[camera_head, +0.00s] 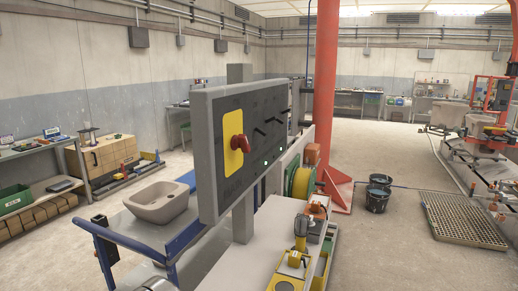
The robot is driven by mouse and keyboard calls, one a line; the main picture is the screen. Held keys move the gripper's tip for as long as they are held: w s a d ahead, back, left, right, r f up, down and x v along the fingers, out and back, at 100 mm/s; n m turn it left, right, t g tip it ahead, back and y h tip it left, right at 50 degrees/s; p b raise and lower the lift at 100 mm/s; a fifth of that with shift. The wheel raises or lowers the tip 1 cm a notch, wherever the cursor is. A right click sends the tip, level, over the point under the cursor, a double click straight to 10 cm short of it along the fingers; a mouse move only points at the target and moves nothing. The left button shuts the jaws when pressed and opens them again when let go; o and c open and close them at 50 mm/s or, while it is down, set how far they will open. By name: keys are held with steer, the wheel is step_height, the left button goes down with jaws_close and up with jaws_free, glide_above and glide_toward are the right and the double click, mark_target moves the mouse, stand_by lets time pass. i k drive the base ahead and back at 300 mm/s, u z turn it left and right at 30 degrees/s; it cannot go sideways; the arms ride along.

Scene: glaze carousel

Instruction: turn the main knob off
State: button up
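The main knob is a red rotary knob (241,143) on a yellow backing plate (231,160). It sits on the left part of a grey upright control panel (208,150), which faces me at a slant. I cannot read the knob's position from here. A small green light (265,163) shows on the panel to the right of the knob, along with several dark levers or handles (268,123). My gripper is not in view.
A blue-framed cart (150,246) with a beige basin (158,202) stands left of the panel. A tool-laden bench (265,225) is at its right. A red column (325,80) stands behind.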

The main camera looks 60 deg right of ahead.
mark_target(241, 141)
steer(key=k, duration=0.85)
steer(key=z, duration=0.4)
steer(key=i, duration=0.7)
